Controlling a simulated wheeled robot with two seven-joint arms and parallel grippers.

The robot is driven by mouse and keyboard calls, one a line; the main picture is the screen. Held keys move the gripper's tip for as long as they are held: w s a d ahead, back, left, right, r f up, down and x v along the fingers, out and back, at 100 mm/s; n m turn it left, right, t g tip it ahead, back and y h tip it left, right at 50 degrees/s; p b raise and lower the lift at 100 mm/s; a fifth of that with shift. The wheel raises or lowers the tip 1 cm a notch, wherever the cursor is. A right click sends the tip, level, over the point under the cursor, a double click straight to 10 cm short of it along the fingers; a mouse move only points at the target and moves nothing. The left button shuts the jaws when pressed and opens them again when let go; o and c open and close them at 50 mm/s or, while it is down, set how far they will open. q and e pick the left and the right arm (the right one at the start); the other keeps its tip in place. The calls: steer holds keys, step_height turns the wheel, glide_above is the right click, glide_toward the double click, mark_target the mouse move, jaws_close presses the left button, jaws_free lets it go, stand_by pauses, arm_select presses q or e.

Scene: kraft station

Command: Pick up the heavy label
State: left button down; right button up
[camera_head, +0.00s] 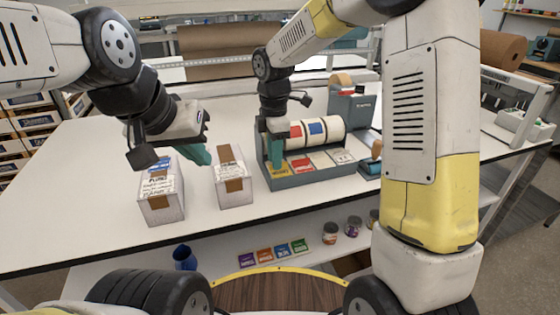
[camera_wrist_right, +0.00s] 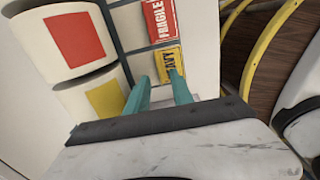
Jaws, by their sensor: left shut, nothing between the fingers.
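The yellow heavy label (camera_wrist_right: 169,62) lies in the end compartment of the grey-green label organiser (camera_head: 315,179), beside the red fragile label (camera_wrist_right: 160,20). In the head view, the yellow label (camera_head: 281,169) shows at the organiser's left end, below my right gripper (camera_head: 276,148). In the right wrist view, the right gripper's teal fingers (camera_wrist_right: 159,82) are apart, with the label's near edge close to their tips. I cannot tell whether they touch it. My left gripper (camera_head: 200,154) is shut and empty, above and between two boxes.
Two taped boxes, the left one (camera_head: 161,200) and the right one (camera_head: 233,183), stand left of the organiser. Label rolls (camera_head: 316,131) sit at its back. A tape dispenser (camera_head: 351,105) stands behind. Jars and coloured cards (camera_head: 273,252) are on the lower shelf. The table's left side is clear.

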steer(key=shift+f, duration=0.65)
jaws_close()
steer(key=shift+r, duration=0.1)
